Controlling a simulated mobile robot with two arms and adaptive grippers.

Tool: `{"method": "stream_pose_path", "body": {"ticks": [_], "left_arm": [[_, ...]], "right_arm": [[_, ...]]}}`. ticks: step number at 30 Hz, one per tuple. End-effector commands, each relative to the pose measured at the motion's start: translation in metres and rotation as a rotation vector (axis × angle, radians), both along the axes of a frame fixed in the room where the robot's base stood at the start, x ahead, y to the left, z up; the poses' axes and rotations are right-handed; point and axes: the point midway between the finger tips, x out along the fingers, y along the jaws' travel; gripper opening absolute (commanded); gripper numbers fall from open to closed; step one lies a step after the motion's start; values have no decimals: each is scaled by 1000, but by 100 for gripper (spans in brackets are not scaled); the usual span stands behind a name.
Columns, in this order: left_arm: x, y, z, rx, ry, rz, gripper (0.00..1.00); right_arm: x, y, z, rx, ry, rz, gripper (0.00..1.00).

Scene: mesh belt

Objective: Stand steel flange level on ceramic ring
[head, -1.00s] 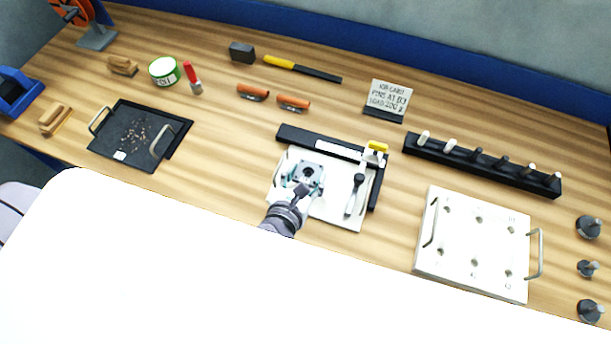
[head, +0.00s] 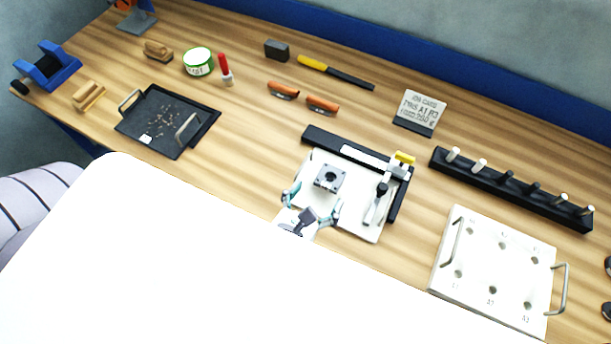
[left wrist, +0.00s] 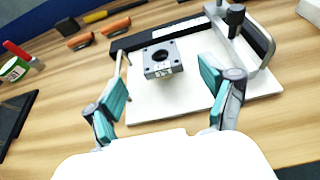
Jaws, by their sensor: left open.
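The steel flange (head: 329,178) is a grey square block with a dark round hole. It sits on a white plate (head: 352,222) inside a black angled fence and also shows in the left wrist view (left wrist: 163,56). It looks about level. I cannot make out a separate ceramic ring; whatever is under the flange is mostly hidden. My left gripper (head: 314,200) is open and empty on the near side of the flange, apart from it. Its teal-padded fingers (left wrist: 164,82) are spread wide in the left wrist view. My right gripper is not in view.
A clamp with a black knob (head: 382,189) stands right of the flange. A black rack of pegs (head: 510,187) and a white holed plate with handles (head: 490,262) are at right. A dark tray (head: 190,150) is at left. Bare wood lies between tray and fence.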

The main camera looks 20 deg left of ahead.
Motion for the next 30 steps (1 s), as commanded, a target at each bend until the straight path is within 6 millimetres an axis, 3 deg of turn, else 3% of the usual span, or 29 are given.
{"method": "stream_pose_path", "body": {"ticks": [3,10,30], "left_arm": [[-25,1,5,-1,4,-1,83],[-50,2,19,0,1,0,83],[-54,2,22,0,0,0,83]], "right_arm": [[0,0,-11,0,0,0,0],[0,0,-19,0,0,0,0],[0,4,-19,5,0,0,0]]}}
